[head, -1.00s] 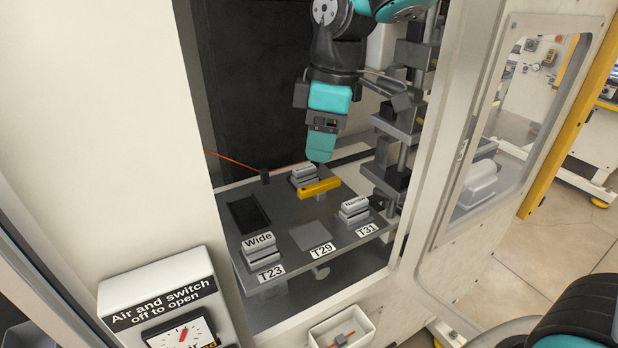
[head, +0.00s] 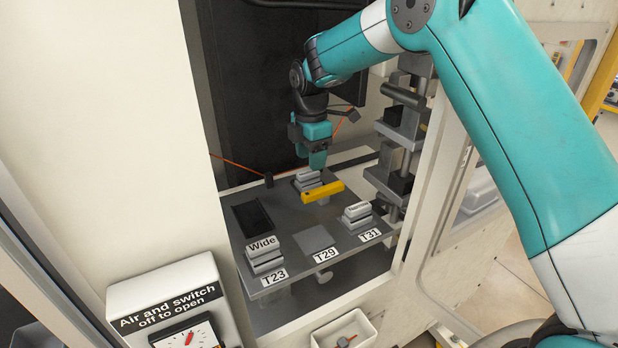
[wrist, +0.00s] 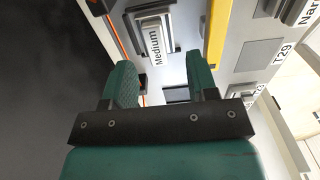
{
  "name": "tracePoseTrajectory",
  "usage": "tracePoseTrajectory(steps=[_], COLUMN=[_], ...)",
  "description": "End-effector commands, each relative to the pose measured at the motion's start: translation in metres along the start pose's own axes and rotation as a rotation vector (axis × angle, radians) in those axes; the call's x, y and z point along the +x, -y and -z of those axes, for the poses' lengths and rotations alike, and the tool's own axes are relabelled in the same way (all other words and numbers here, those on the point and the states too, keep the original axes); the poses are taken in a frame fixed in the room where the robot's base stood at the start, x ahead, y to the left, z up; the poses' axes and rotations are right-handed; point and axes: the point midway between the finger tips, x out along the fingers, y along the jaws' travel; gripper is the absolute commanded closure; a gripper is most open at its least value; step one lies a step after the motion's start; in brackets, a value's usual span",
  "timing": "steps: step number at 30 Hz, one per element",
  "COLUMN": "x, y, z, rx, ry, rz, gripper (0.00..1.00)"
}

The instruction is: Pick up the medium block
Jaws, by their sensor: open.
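The medium block (wrist: 154,36) is a grey stepped block labelled "Medium" in the wrist view, just beyond my fingertips and roughly in line with the gap between them. In the head view the medium block (head: 307,181) sits at the back of the grey shelf, behind a yellow bar. My gripper (wrist: 161,75) is open, with two green fingers apart and nothing between them. In the head view my gripper (head: 317,163) points down just above the block and seems to overlap its top edge. I cannot tell the exact gap.
The yellow bar (head: 323,192) lies close in front of the block. The wide block (head: 264,254) stands at T23 and the narrow block (head: 357,216) at T31; the T29 pad (head: 314,239) is bare. An orange wire (head: 236,162) runs behind. A metal column (head: 399,140) stands right.

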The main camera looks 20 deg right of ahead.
Motion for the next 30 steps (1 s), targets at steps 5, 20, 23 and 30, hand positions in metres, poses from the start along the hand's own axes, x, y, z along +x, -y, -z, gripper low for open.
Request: tracePoseTrajectory(steps=[5,20,23,30], x=[0.018,0.053,0.053,0.052], y=[-0.003,-0.006,-0.006,-0.006], z=[0.002,0.003,0.003,0.003], rx=[-0.001,0.0,0.0,0.0], ry=[0.0,0.0,0.0,0.0], rz=[0.004,-0.002,-0.002,-0.002], gripper=[0.47,0.49,0.72,0.83])
